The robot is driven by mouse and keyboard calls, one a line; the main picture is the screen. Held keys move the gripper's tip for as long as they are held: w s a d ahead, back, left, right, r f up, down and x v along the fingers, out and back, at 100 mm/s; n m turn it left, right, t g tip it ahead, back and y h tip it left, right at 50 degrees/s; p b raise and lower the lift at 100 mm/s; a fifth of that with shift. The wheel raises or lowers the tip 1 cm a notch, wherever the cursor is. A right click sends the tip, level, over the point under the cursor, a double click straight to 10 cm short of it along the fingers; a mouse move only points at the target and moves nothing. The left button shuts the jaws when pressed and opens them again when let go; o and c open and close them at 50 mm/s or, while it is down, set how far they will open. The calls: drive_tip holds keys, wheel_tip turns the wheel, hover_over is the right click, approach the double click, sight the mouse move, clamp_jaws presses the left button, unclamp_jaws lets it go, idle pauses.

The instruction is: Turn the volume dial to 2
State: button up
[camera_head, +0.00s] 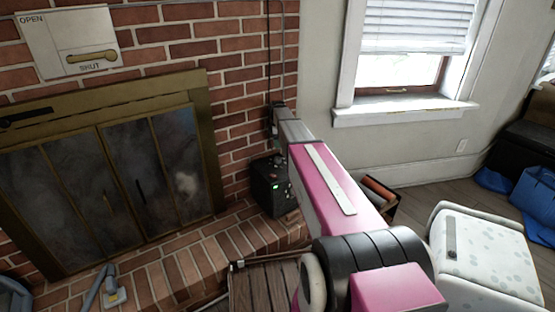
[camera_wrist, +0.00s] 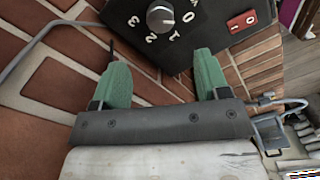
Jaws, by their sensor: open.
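The volume dial (camera_wrist: 160,16) is a round silver knob on a black box (camera_wrist: 215,38) at the top of the wrist view. White numbers, including 0, 1, 2 and 3, curve around its near side. I cannot tell for sure which number its mark points to. In the head view the box (camera_head: 266,196) stands on the brick hearth, with a small green light; the dial is not clear there. My gripper (camera_wrist: 160,58) is open and empty, its two green fingers apart. The dial lies beyond the fingertips, between their lines, and they do not appear to grip it.
A red switch (camera_wrist: 241,22) sits on the box right of the dial. A grey cable (camera_wrist: 38,38) runs along the bricks on the left. A glass-doored fireplace (camera_head: 110,170) is left of the box. A white spotted seat (camera_head: 490,255) stands at right.

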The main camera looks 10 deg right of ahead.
sight(278, 158)
wheel_tip(278, 158, down, 11)
drive_tip(key=shift+r, duration=0.15)
idle(0.4)
drive_tip(key=c, duration=0.9)
